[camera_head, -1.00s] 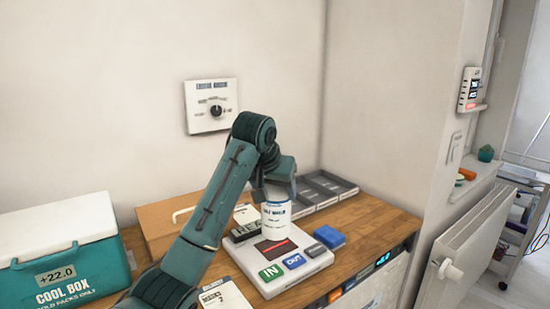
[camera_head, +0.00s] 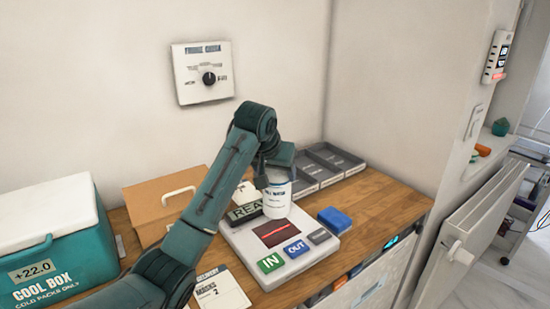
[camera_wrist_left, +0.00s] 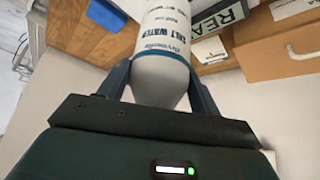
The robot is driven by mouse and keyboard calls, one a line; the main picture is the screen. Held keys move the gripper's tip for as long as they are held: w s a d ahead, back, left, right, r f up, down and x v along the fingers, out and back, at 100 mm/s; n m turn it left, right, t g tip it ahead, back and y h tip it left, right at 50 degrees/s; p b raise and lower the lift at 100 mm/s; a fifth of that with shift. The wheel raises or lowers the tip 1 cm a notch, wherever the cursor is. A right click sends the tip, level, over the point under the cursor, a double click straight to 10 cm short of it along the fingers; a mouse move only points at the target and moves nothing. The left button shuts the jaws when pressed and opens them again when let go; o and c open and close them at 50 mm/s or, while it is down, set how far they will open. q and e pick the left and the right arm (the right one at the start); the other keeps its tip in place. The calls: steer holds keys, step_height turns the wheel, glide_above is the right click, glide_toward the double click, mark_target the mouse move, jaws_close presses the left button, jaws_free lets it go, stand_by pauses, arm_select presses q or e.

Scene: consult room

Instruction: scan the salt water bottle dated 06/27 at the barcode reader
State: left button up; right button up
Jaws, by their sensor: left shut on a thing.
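A white salt water bottle (camera_head: 277,200) with a blue band and dark lettering is held upright by my left gripper (camera_head: 276,176), over the back part of the barcode reader (camera_head: 312,259). In the left wrist view the bottle (camera_wrist_left: 164,50) sits between the two fingers of my left gripper (camera_wrist_left: 160,82), which are shut on it. Its label reads "SALT WATER"; no date is legible. The reader has a dark scan window (camera_head: 274,233) with a red line, and green IN, blue OUT and grey buttons. The bottle stands behind the window. My right gripper is not in view.
A teal cool box (camera_head: 62,266) stands at the left, and a cardboard box (camera_head: 142,207) with a white handle behind my arm. Grey trays (camera_head: 342,158) lie at the back. A blue block (camera_head: 333,219) is right of the reader. A delivery paper (camera_head: 217,294) lies in front.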

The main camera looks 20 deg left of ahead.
arm_select(q)
steer(key=shift+f, duration=1)
steer(key=shift+r, duration=4.35)
